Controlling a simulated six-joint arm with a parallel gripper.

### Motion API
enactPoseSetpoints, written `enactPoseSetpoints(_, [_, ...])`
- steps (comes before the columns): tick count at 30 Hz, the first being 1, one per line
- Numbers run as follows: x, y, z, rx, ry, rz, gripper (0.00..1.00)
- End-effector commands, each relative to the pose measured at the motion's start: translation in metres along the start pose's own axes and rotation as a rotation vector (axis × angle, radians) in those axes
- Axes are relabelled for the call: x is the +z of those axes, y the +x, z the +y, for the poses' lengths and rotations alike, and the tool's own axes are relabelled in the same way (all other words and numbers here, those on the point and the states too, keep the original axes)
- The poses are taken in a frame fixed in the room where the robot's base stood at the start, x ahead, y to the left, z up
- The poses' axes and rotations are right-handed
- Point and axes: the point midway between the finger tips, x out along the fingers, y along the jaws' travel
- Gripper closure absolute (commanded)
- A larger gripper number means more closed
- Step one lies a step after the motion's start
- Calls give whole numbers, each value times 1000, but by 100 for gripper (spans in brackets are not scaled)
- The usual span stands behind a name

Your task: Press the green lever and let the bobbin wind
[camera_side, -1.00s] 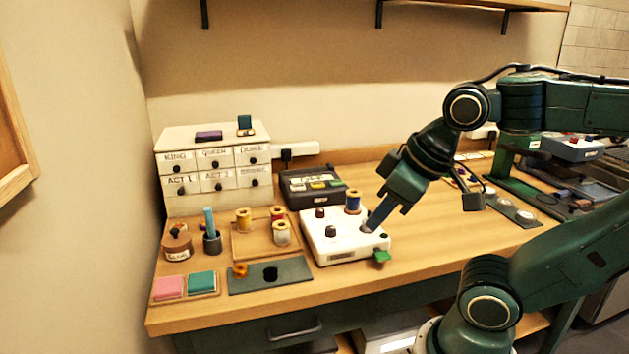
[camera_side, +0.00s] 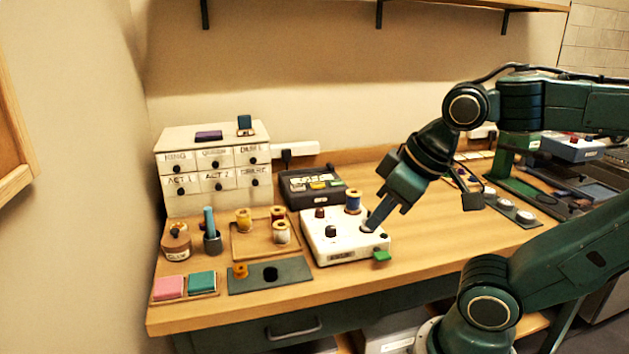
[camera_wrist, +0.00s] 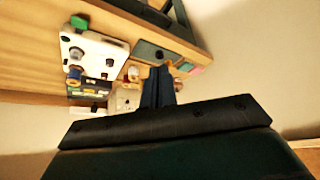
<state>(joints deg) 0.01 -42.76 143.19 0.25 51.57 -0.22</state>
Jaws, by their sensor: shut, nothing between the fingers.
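The white bobbin winder (camera_side: 345,240) stands on the wooden table, with dark knobs and a blue spool (camera_side: 352,200) on its top. The green lever (camera_side: 381,256) sticks out at its front right corner. My gripper (camera_side: 369,228) is shut and empty, with its fingertips over the right part of the winder's top, behind the lever. I cannot tell whether the tips touch it. In the wrist view the winder (camera_wrist: 97,58) and green lever (camera_wrist: 79,22) lie left of my gripper's fingers (camera_wrist: 158,72).
A tray (camera_side: 240,248) with several spools stands left of the winder. A dark green plate (camera_side: 296,268) with a small orange part (camera_side: 240,271) lies in front of it. A black case (camera_side: 312,185) and labelled drawers (camera_side: 215,180) stand behind. The table right of the winder (camera_side: 440,240) is clear.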

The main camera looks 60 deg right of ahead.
Motion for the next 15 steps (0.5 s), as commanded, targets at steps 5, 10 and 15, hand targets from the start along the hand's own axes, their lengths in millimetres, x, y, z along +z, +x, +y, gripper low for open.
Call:
enactPoseSetpoints(5, [-3,4,6,19,0,-22,100])
enactPoseSetpoints(10, [-8,13,18,60,-4,-70,100])
enactPoseSetpoints(15, [-14,25,36,119,-12,-140,100])
